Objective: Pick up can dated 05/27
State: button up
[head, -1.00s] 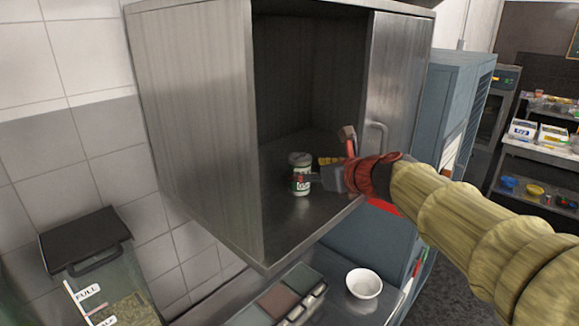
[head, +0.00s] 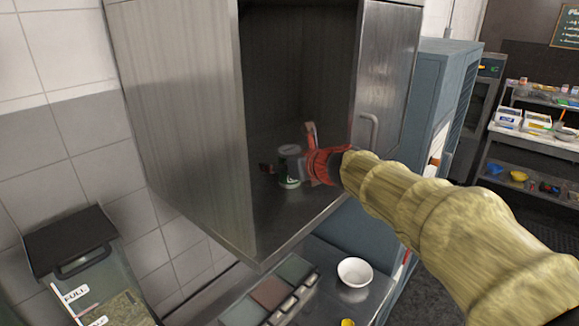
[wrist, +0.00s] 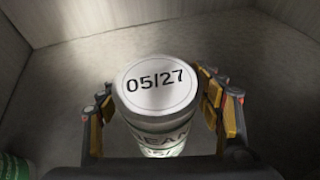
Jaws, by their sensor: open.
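A can with a white lid printed 05/27 (wrist: 158,84) stands upright on the cabinet floor. In the head view the same can (head: 289,164) shows inside the open cabinet (head: 245,130), partly covered by my gripper (head: 285,170). In the wrist view my gripper (wrist: 160,112) is open, with one finger on each side of the can. I cannot tell whether either finger touches it. The lower part of the can is hidden behind the gripper.
A green and white item (wrist: 14,166) is cut off at the wrist view's lower left. The cabinet's side walls and door (head: 384,100) flank the opening. Below stand a white bowl (head: 355,271) and a tray of lidded compartments (head: 270,292).

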jog(key=shift+s+r, duration=0.1)
jog(key=shift+s, duration=0.05)
jog(key=shift+c, duration=1.9)
jog(key=c, duration=1.2)
grip_shut()
